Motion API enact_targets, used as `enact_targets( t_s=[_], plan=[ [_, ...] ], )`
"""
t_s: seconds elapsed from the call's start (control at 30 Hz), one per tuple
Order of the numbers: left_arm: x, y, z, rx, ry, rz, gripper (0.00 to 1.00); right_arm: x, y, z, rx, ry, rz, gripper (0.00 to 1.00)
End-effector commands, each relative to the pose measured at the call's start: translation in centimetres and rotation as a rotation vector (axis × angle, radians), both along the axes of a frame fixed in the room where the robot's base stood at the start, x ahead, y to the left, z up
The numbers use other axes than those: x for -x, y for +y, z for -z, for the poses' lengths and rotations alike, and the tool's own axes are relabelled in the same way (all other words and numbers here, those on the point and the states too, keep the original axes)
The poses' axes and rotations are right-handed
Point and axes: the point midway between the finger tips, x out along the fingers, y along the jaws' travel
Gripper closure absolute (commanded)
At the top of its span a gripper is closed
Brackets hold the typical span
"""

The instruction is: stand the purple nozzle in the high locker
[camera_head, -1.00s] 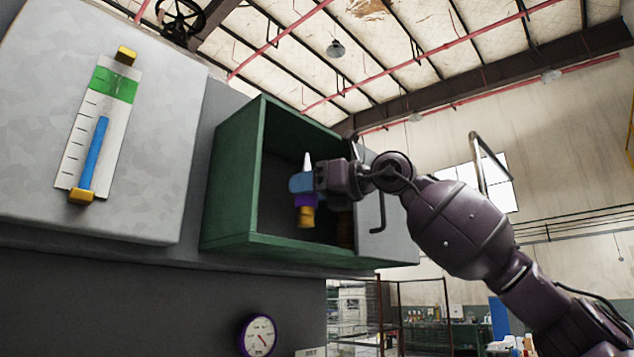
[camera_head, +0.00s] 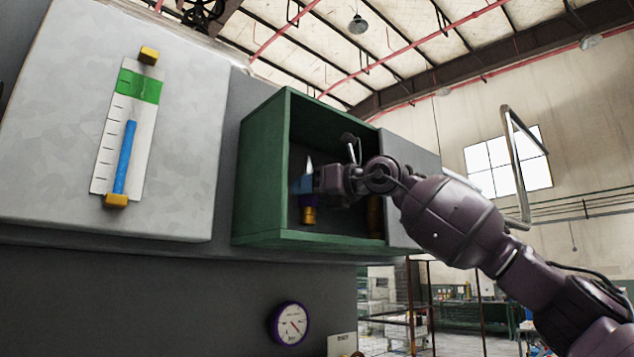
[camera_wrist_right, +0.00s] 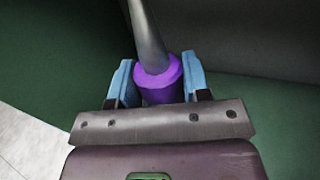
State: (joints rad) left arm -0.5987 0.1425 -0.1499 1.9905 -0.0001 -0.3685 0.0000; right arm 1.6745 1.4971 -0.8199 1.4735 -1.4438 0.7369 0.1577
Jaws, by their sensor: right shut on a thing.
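The purple nozzle (camera_wrist_right: 158,82) has a purple collar and a pale tapering tip in the right wrist view. In the head view it also shows upright, with its brass-coloured base (camera_head: 308,216) lowest. My right gripper (camera_wrist_right: 160,84) is shut on the purple collar, one blue finger on each side. In the head view the right gripper (camera_head: 302,184) is inside the opening of the high locker (camera_head: 262,170), a green open-fronted box on the wall. I cannot tell whether the nozzle's base touches the locker floor. My left gripper is not in view.
A brass-coloured object (camera_head: 375,216) stands inside the locker at right, partly hidden by my right arm. A grey door with a bar handle (camera_head: 518,165) is at right. A gauge panel (camera_head: 125,130) and a round dial (camera_head: 290,323) are on the left and below.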

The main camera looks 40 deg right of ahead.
Motion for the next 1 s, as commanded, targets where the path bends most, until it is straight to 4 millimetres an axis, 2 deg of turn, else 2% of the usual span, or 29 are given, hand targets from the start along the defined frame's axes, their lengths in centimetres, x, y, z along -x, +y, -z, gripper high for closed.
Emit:
enact_targets(
  t_s=[0.17,0.23,0.4,0.87,0.9,1.0],
  plan=[
    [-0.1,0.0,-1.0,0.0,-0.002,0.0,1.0,-1.4,0.1,-0.2,0.0,0.0,0.0,0.88],
    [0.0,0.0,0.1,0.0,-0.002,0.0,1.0,-1.3,0.1,0.8,0.001,-0.001,0.0,0.88],
    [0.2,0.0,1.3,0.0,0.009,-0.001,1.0,-1.3,0.1,1.8,0.001,-0.001,-0.001,0.88],
    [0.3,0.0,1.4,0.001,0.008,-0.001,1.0,-1.3,0.1,2.1,0.001,-0.001,0.0,0.88],
    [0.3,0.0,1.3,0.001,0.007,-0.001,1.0,-1.3,0.1,2.1,0.001,-0.001,0.0,0.53],
    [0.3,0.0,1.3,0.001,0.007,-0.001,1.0,-1.3,0.1,2.1,0.001,-0.001,0.0,0.38]
  ],
)
